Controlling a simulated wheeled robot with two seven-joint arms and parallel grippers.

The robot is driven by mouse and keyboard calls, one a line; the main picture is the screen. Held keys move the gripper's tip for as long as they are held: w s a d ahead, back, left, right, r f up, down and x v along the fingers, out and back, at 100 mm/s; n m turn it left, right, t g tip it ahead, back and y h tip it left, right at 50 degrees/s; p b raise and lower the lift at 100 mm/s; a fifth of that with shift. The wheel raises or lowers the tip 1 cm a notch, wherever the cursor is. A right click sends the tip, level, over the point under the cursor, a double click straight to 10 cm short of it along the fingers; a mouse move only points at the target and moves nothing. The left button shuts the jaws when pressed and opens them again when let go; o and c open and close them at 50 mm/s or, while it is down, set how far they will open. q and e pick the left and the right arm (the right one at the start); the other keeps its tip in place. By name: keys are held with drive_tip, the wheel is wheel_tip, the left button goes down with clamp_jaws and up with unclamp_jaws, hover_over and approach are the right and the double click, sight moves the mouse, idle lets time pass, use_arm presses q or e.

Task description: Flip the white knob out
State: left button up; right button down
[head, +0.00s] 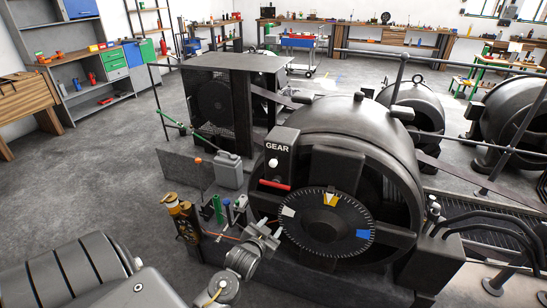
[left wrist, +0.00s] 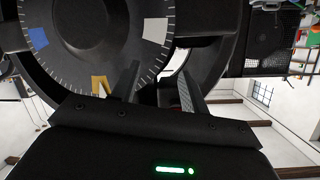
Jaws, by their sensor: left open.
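The white knob (head: 273,163) is a small round knob on the front of the dark box marked GEAR (head: 281,150), at the upper left of the big dark machine. A red bar (head: 275,185) sits below it on the same box. My left gripper (head: 270,227) is below the box, beside the round dial (head: 327,222), clearly apart from the knob. In the left wrist view its two fingers (left wrist: 160,88) are spread with nothing gripped between them. I cannot make out the knob in that view. My right gripper is not in view.
The dial has white, yellow and blue marks. A brass-coloured fitting (head: 182,218), a green cylinder (head: 218,208) and a grey can (head: 228,170) stand left of the machine. Black curved pipes (head: 480,228) are at the right. Open floor (head: 90,170) lies to the left.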

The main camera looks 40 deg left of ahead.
sight(272, 165)
use_arm(q)
wheel_tip(272, 165, up, 19)
drive_tip(key=s+a+n+t+y, duration=0.1)
drive_tip(key=a+t+y, duration=0.1)
drive_tip(key=a+t, duration=0.1)
drive_tip(key=p+x, duration=0.1)
drive_tip(key=x, duration=0.2)
drive_tip(key=p+x, duration=0.1)
drive_tip(key=x, duration=0.6)
drive_tip(key=shift+w+d+p, duration=0.2)
drive_tip(key=shift+w+p, duration=0.15)
drive_tip(key=shift+p, duration=0.05)
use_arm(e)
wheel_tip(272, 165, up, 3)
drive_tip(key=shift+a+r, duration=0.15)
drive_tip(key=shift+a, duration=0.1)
use_arm(q)
drive_tip(key=shift+c, duration=0.9)
clamp_jaws()
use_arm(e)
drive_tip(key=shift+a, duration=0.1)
